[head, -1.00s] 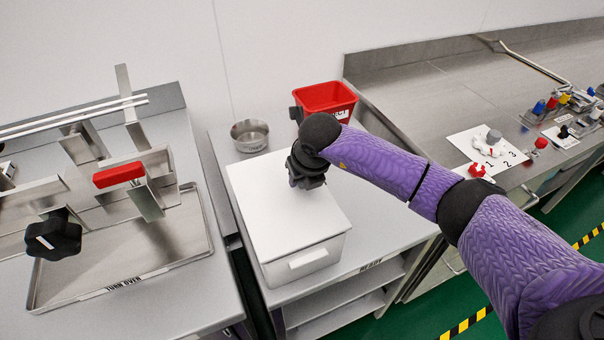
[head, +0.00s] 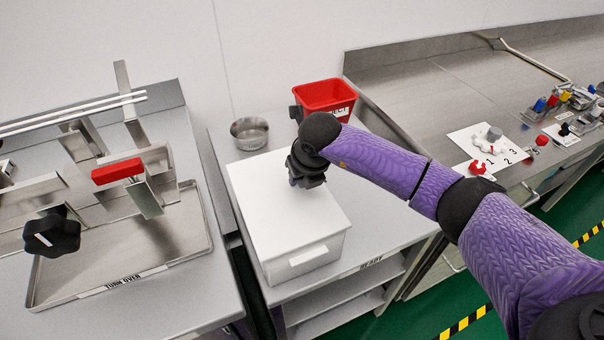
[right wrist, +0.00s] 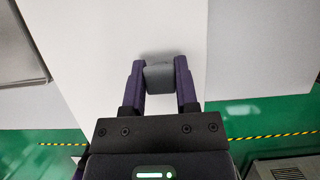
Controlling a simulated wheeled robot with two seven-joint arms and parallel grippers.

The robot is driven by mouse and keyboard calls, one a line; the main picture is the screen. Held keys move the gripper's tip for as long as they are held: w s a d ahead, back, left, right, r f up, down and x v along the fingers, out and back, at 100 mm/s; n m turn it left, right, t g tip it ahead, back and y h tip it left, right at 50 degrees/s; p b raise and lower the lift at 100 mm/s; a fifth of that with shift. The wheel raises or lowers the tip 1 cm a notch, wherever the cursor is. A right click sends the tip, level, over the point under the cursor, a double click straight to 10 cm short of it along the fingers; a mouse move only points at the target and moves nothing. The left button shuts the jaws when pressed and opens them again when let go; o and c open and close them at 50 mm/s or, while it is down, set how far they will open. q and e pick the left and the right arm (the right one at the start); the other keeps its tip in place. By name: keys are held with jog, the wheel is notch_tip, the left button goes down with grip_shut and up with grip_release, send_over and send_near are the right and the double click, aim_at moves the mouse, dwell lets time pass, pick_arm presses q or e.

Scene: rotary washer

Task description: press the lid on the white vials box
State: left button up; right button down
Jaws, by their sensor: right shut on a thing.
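The white vials box (head: 305,262) stands on the small grey table, with its flat white lid (head: 270,215) on top. The lid lies over the box top and looks level in the head view. My right gripper (head: 304,180) is above the lid, pointing down. In the right wrist view its two purple fingers (right wrist: 159,85) are closed on a small grey knob (right wrist: 158,77) over the white lid (right wrist: 105,50). In the head view the gripper hides the knob. My left gripper is not in view.
A steel bowl (head: 249,133) and a red bin (head: 326,97) stand behind the box. A steel fixture with a red handle (head: 117,171) is at the left. A steel counter (head: 440,100) with small parts is at the right. The table (head: 385,235) is clear right of the box.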

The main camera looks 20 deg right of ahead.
jog(key=shift+f, duration=0.25)
dwell(0.3)
jog(key=shift+c, duration=1.4)
grip_release()
jog(key=p+v, duration=0.2)
jog(key=v, duration=0.8)
